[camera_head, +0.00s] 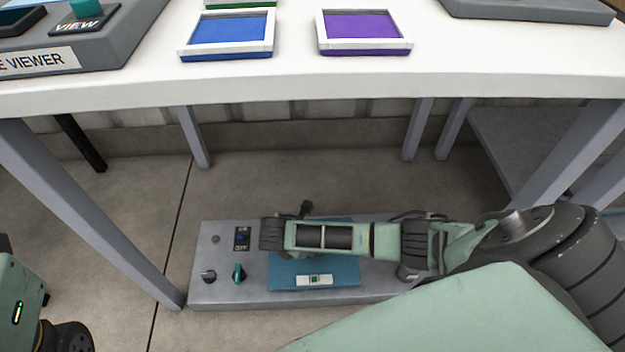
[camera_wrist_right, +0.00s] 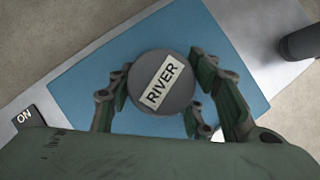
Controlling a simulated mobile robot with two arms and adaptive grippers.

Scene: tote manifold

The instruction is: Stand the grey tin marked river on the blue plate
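The grey tin marked RIVER (camera_wrist_right: 163,82) shows from above in the right wrist view, with its label slanted. My right gripper (camera_wrist_right: 161,86) has its fingers on both sides of the tin, close to its edge; whether they press on it I cannot tell. Under the tin is a flat blue panel (camera_wrist_right: 80,72), which lies on a grey box (camera_head: 205,292) on the floor. In the head view my right arm hides the tin. A blue plate with a white rim (camera_head: 229,30) lies on the white table. My left gripper is out of view.
A purple plate (camera_head: 362,26) lies right of the blue one, and a green one (camera_head: 240,3) behind it. The white tabletop (camera_head: 300,80) overhangs the floor box, with grey legs around it. A viewer console (camera_head: 110,45) stands at the table's left. Knobs (camera_head: 239,273) and a switch sit on the floor box.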

